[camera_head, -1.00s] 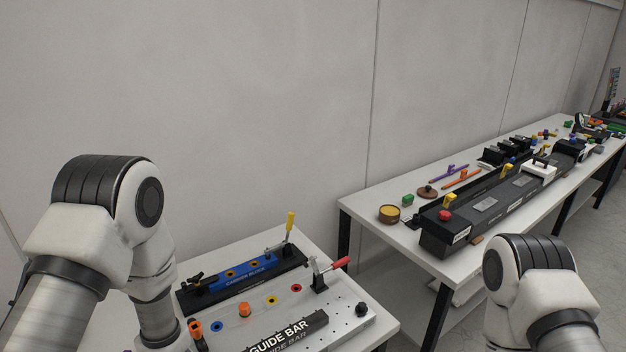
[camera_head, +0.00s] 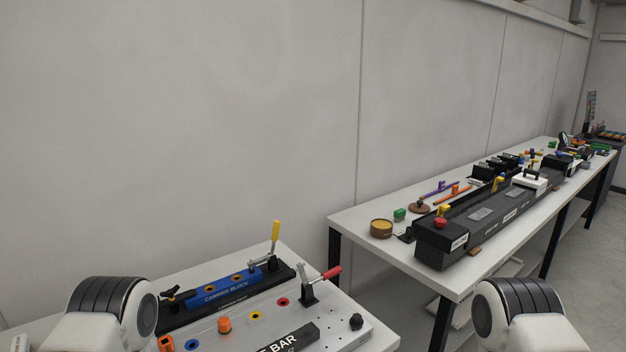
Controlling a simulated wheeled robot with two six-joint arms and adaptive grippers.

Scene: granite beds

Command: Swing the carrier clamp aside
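The blue block lettered CARRIER BLOCK (camera_head: 222,289) sits in a black base on the near bench. A clamp with an upright yellow handle (camera_head: 275,232) stands at its right end. A small black knob or lever (camera_head: 174,293) is at its left end. A second clamp with a red handle (camera_head: 328,273) stands on the pale plate to the right, its handle angled up to the right. I cannot tell from here how tightly either clamp bears. Only upper links of my two arms show, at the lower left and lower right; both grippers are out of view.
The pale plate holds an orange knob (camera_head: 224,325), coloured rings, a black knob (camera_head: 356,321) and a dark guide bar (camera_head: 290,341). A long white table (camera_head: 350,222) with a black fixture (camera_head: 445,240) stands to the right, across a gap. A wall runs behind.

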